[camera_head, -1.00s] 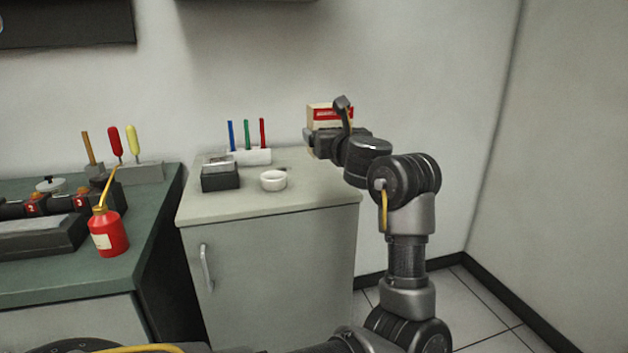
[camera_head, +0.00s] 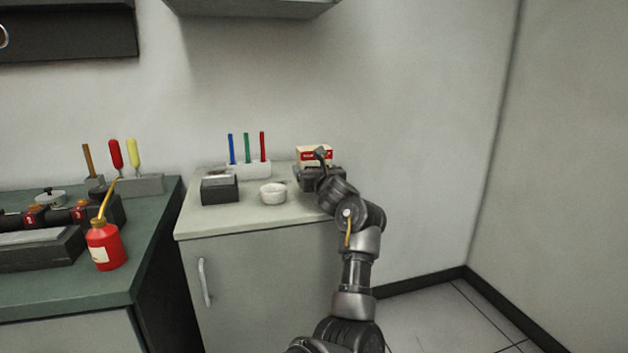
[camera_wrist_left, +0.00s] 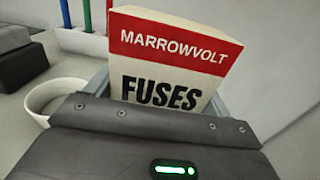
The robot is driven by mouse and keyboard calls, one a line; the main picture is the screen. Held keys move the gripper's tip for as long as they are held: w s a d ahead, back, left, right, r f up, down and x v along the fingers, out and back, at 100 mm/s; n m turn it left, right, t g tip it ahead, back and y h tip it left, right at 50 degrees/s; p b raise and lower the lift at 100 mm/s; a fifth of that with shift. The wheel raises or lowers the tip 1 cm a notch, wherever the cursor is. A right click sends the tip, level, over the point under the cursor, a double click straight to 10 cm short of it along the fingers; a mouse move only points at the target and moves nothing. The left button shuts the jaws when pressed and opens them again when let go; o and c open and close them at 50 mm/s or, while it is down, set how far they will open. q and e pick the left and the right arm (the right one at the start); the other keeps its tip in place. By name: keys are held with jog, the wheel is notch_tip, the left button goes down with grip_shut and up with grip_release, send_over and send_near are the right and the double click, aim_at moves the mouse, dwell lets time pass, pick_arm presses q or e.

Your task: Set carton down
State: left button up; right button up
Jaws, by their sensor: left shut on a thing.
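The carton is a cream box with a red band (camera_head: 305,155). In the left wrist view the carton (camera_wrist_left: 170,60) reads "MARROWVOLT FUSES" and is slightly tilted in the picture. My left gripper (camera_head: 318,165) is shut on the carton, with a finger on either side of it. It holds the carton at the back right of the light grey cabinet top (camera_head: 225,222). My gripper hides the carton's lower part, so I cannot tell whether it touches the top. My right gripper is not in view.
A white round dish (camera_head: 272,194) stands left of my gripper; it also shows in the left wrist view (camera_wrist_left: 45,98). A dark box (camera_head: 219,190) and a white holder (camera_head: 250,171) with blue, green and red sticks are farther left. A green bench (camera_head: 150,235) holds a red oil can (camera_head: 105,245).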

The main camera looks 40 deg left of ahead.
pick_arm(q)
notch_tip(320, 180, down, 3)
jog(key=shift+r, duration=0.1)
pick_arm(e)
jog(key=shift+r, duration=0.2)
pick_arm(q)
jog(key=shift+f, duration=0.2)
jog(key=o, duration=1)
jog(key=shift+c, duration=0.2)
jog(key=shift+r, duration=0.2)
jog(key=shift+s+d+r, duration=0.1)
jog(key=shift+d, duration=0.05)
jog(key=v, duration=0.7)
jog(key=shift+s+d, duration=0.1)
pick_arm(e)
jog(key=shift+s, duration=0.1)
